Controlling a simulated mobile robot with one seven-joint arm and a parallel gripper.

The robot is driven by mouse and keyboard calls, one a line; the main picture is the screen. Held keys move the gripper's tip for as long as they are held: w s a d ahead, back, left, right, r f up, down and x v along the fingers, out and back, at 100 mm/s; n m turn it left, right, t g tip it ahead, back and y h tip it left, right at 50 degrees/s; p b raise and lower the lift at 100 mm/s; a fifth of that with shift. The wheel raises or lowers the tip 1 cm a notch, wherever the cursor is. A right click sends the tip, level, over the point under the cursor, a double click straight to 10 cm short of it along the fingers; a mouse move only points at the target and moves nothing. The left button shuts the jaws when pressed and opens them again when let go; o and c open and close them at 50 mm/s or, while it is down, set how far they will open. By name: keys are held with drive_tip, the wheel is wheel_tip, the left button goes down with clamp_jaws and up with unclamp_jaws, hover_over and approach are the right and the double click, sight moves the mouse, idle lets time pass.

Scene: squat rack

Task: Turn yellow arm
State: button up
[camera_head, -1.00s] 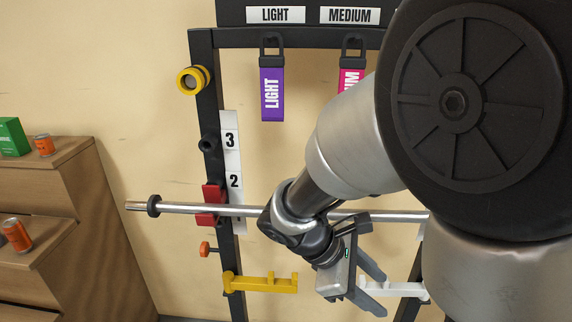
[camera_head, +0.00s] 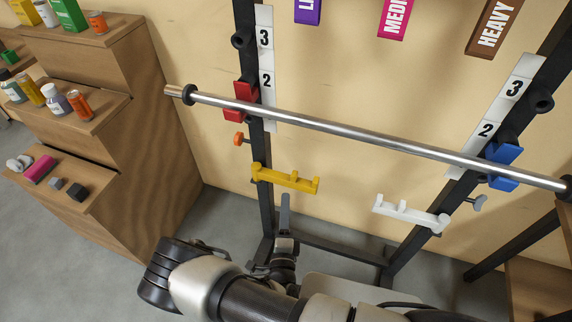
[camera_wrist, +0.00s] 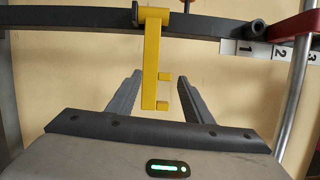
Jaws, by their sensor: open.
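The yellow arm (camera_head: 285,179) is fixed to the left upright of the squat rack, below the red hook (camera_head: 242,100). It points to the right in the head view. My gripper (camera_head: 284,202) is just below it, with a finger pointing up toward it. In the wrist view, the yellow arm (camera_wrist: 151,62) appears between the two spread fingers of my gripper (camera_wrist: 151,78), with space on both sides. I see no contact with it, and the exact depth gap is hard to tell. The gripper is open and empty.
A steel bar (camera_head: 350,133) crosses above on the red hook and the blue hook (camera_head: 505,165). A white arm (camera_head: 410,213) sits on the right upright. A stepped wooden shelf (camera_head: 140,150) with bottles and boxes stands left. Open floor lies between shelf and rack.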

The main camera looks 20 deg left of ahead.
sight(284, 178)
drive_tip(key=w+a+f+n+b, duration=0.1)
drive_tip(key=w+a, duration=0.2)
drive_tip(key=w, duration=0.4)
drive_tip(key=w+a+y+b, duration=0.1)
drive_tip(key=w+a, duration=0.1)
drive_tip(key=w, duration=0.6)
drive_tip(key=shift+w+a+f+n+g+y+b, duration=0.25)
drive_tip(key=shift+a+f+n+g+y+b, duration=0.05)
drive_tip(key=shift+a+f+n+b, duration=0.1)
clamp_jaws()
